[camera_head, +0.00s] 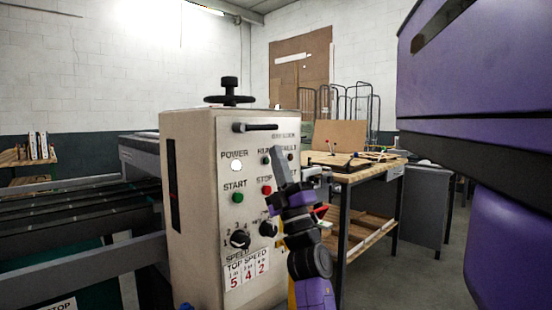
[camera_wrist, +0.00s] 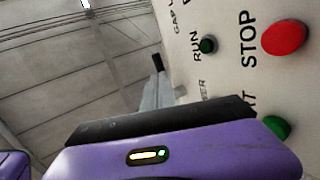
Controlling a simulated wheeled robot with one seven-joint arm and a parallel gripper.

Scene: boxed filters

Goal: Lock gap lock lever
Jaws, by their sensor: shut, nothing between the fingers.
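The gap lock lever (camera_head: 255,127) is a black horizontal bar near the top of the cream control box's front panel (camera_head: 208,260). In the wrist view, the fingers (camera_wrist: 160,95) show beyond the purple gripper body. A small black piece by their tips, seemingly the lever's end (camera_wrist: 157,62), shows there; contact cannot be told.
The panel has a red stop button (camera_head: 267,190), a green start button (camera_head: 238,197) and a speed knob (camera_head: 240,239). A black handwheel (camera_head: 229,97) tops the box. A conveyor (camera_head: 80,215) lies left. A workbench (camera_head: 370,175) stands behind, right.

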